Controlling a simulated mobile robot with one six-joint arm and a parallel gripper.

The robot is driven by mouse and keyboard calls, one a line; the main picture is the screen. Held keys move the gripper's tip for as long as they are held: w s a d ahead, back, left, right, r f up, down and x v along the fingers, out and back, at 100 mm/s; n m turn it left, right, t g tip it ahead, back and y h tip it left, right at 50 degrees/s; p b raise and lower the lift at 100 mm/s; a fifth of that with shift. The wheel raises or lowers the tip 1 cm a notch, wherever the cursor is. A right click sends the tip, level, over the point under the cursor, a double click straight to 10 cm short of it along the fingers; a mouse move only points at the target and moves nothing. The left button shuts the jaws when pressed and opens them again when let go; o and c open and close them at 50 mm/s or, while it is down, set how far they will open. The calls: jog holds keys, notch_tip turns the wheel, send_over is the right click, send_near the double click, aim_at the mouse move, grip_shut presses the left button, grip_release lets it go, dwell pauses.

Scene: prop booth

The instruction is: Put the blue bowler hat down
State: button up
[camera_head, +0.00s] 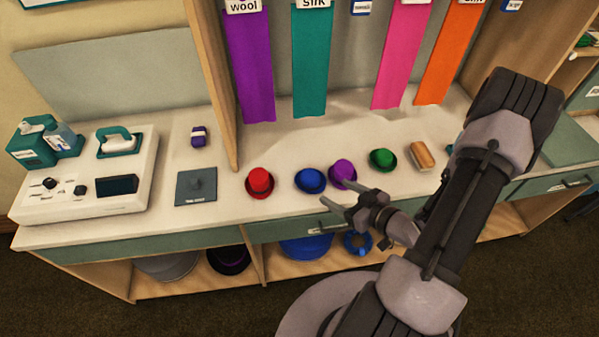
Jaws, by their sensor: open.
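A small blue bowler hat (310,181) sits brim down on the pale counter (228,220), between a red hat (260,182) on its left and a purple hat (343,172) on its right. The blue and purple hats are very close together; I cannot tell whether their brims touch. My gripper (328,196) is open and empty. Its fingers point left, in front of the blue and purple hats near the counter's front edge. One finger appears just below the purple hat in the picture. I cannot tell the exact gap to the blue hat.
A green hat (382,160) and a brown-topped brush (422,155) stand further right. A grey pad (196,187) lies left of the red hat, beside a wooden divider (212,80). A white console (88,180) fills the left end. Cloth strips (310,65) hang behind the hats.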

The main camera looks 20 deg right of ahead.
aim_at(307, 174)
jog(key=b+x, duration=0.3)
jog(key=x, duration=0.7)
jog(key=shift+w+f, duration=0.25)
jog(key=shift+w, duration=0.1)
jog(key=x, duration=0.2)
jog(key=b+x, duration=0.1)
jog(key=x, duration=0.1)
jog(key=b+x, duration=0.1)
jog(key=x, duration=0.1)
jog(key=shift+w+d, duration=0.1)
jog(key=shift+d, duration=0.3)
jog(key=shift+r, duration=0.1)
